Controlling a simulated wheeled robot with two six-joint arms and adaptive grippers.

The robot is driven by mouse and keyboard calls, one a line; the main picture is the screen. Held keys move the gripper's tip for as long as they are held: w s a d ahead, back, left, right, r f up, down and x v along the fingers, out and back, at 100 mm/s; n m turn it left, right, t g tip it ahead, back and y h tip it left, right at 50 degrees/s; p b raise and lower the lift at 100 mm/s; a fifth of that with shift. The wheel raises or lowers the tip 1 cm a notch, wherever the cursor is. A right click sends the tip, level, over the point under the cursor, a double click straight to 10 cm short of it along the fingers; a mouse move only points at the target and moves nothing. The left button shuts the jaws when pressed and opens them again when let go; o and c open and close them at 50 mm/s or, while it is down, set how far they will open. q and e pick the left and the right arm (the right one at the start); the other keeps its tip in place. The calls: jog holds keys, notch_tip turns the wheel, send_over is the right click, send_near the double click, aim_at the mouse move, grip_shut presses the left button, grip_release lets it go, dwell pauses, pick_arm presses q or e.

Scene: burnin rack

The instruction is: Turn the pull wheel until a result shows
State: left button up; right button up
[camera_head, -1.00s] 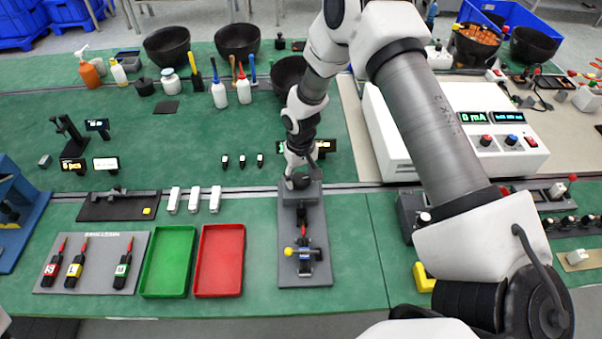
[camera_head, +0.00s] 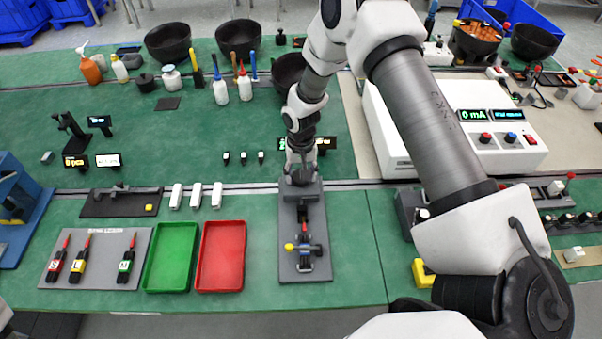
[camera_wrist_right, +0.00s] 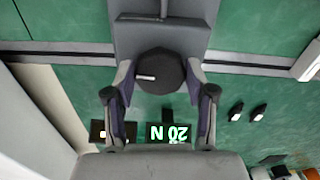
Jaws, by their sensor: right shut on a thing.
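The pull wheel (camera_wrist_right: 160,68) is a round black knob with a white mark on its top. It sits at the far end of the grey pull tester (camera_head: 316,258). My right gripper (camera_wrist_right: 159,80) has one finger on each side of the wheel and is shut on it. In the head view the right gripper (camera_head: 299,172) largely hides the wheel. A small display (camera_wrist_right: 168,133) beyond the wheel reads "20 N" in green, upside down in the wrist view. In the head view it is partly hidden by the arm. My left gripper is not in view.
A clamp with a yellow knob (camera_head: 289,247) lies on the tester's near part. A green tray (camera_head: 150,262) and a red tray (camera_head: 203,268) stand to its left, beside a board of screwdriver-like tools (camera_head: 52,278).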

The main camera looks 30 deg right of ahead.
jog(key=o, duration=1.2)
jog(key=shift+s+f, duration=0.1)
jog(key=shift+c, duration=0.2)
jog(key=shift+r, duration=0.55)
notch_tip(320, 180, up, 11)
